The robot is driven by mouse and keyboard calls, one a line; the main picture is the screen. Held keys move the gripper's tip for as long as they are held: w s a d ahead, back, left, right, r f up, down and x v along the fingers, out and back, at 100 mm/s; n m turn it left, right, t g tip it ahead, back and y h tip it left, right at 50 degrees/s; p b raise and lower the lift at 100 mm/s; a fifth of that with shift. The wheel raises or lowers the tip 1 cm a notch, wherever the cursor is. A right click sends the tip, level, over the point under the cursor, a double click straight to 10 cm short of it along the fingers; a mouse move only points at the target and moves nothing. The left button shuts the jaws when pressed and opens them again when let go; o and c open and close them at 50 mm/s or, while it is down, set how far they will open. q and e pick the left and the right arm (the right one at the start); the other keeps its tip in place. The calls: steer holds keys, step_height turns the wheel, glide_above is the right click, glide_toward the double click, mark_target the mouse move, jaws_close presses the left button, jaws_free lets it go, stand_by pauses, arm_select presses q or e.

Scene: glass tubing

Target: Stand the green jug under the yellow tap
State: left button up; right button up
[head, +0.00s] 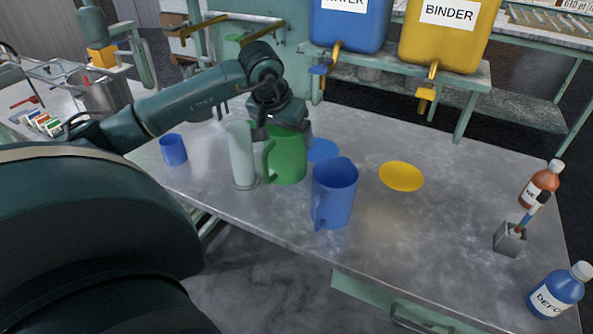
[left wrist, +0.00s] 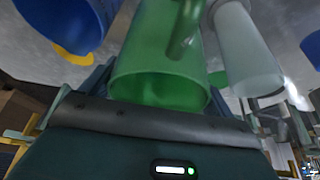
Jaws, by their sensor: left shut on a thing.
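The green jug (head: 289,160) is upright among other vessels on the metal table, its handle toward the left. My left gripper (head: 280,122) is shut on it from behind, near its rim; I cannot tell whether its base touches the table. The left wrist view shows the green jug (left wrist: 165,60) close up between the fingers. The yellow tap (head: 430,82) hangs from the yellow BINDER tank (head: 447,45) at the back right. A yellow disc (head: 402,177) lies on the table in front of and below that tap. My right gripper is not in view.
A blue jug (head: 333,193) stands just right of the green jug, in front of a blue disc (head: 322,150). A tall pale cylinder (head: 242,157) stands close on the left. A blue cup (head: 173,150) is farther left. Bottles (head: 538,184) stand at the right; the table's middle right is clear.

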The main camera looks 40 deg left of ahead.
mark_target(285, 159)
arm_select(q)
step_height(285, 159, down, 6)
steer(key=shift+s+f, duration=0.15)
steer(key=shift+f, duration=0.45)
steer(key=shift+f, duration=0.2)
steer(key=o, duration=1.1)
steer(key=shift+r, duration=0.15)
